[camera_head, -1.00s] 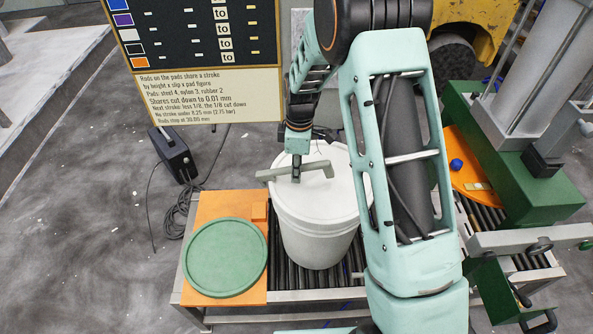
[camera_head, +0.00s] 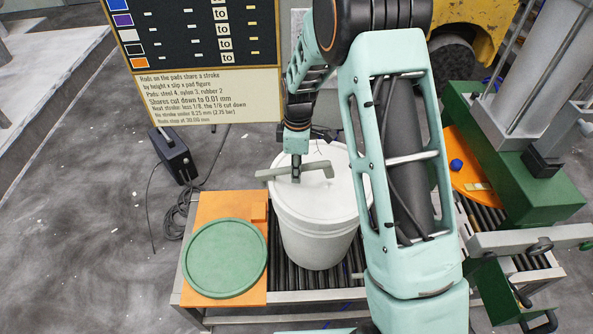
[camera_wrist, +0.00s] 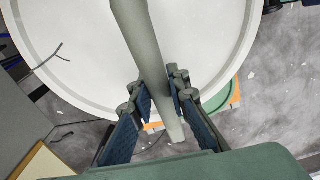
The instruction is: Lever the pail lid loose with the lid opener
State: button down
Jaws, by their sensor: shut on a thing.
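A white pail (camera_head: 312,235) stands on the roller conveyor, its white lid (camera_head: 335,196) on top. The grey-green lid opener (camera_head: 318,170) lies roughly level over the lid's far left part, its left end reaching past the rim. A short hook at its right end points down toward the lid. Whether it touches the lid cannot be told. My gripper (camera_head: 296,176) points down and is shut on the lid opener. In the wrist view the opener (camera_wrist: 145,45) passes between the fingers (camera_wrist: 160,103), with the lid (camera_wrist: 200,40) behind.
A green round tray (camera_head: 225,258) lies on an orange board (camera_head: 205,207) left of the pail. A green press frame (camera_head: 530,185) and an orange disc (camera_head: 470,180) with a blue knob stand at right. A dark sign (camera_head: 200,45) stands behind.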

dwell(0.8)
jog(key=shift+r+p, duration=2.05)
jog(key=shift+r, duration=1.5)
